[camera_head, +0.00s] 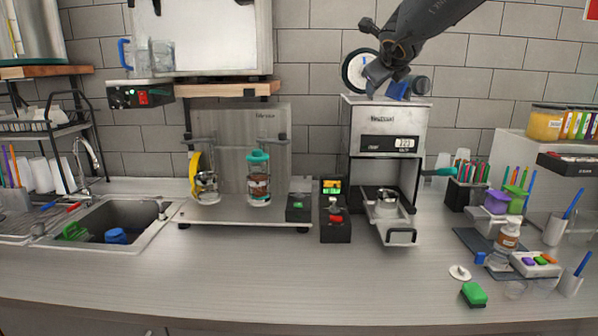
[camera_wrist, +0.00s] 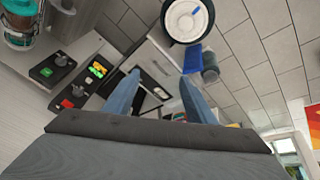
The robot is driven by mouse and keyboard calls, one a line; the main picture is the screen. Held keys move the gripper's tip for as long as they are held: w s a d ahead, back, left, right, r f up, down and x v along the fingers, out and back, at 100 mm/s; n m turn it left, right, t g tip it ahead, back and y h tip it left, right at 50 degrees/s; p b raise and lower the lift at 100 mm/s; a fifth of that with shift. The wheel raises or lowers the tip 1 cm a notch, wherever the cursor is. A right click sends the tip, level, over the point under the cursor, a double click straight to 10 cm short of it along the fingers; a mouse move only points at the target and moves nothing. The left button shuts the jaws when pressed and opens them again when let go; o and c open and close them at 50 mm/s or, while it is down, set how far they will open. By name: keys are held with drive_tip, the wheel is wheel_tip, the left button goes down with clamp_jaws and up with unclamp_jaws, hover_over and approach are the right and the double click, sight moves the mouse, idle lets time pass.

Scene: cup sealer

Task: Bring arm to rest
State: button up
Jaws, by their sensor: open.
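My gripper (camera_head: 378,80) is at the end of my dark arm, which reaches in from the upper right in the head view. It is just above or in front of the top of the silver cup sealer (camera_head: 370,110). In the wrist view my gripper (camera_wrist: 160,77) has two bluish fingers spread apart with nothing held between them. Part of the sealer (camera_wrist: 150,88) shows between and behind them. A small metal cup (camera_head: 387,200) sits in the sealer's pulled-out tray (camera_head: 400,237). I cannot tell the exact gap between gripper and sealer.
A blue item (camera_head: 398,90) and a grey cylinder (camera_head: 420,86) are on top of the sealer, close to my gripper. A control box (camera_head: 335,228) stands left of the sealer. The front counter is mostly clear.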

drive_tip(key=s+a+f+n+g+y+b, duration=0.15)
drive_tip(key=s+f+n, duration=0.35)
drive_tip(key=f, duration=0.5)
drive_tip(key=s+a+f+n+g+y+b, duration=0.1)
drive_tip(key=s+a+f+n+b, duration=0.15)
drive_tip(key=f+n, duration=0.6)
drive_tip(key=s+a+f+n+g+y+b, duration=0.15)
drive_tip(key=s+f+n, duration=0.25)
drive_tip(key=f, duration=0.7)
drive_tip(key=s+d+f+n+g+h+b, duration=0.2)
drive_tip(key=s+f+n+g, duration=0.6)
drive_tip(key=s+f, duration=1.2)
drive_tip(key=s+d+n+b, duration=0.1)
drive_tip(key=s+n, duration=0.3)
drive_tip(key=shift+f, duration=0.25)
drive_tip(key=shift+d, duration=0.1)
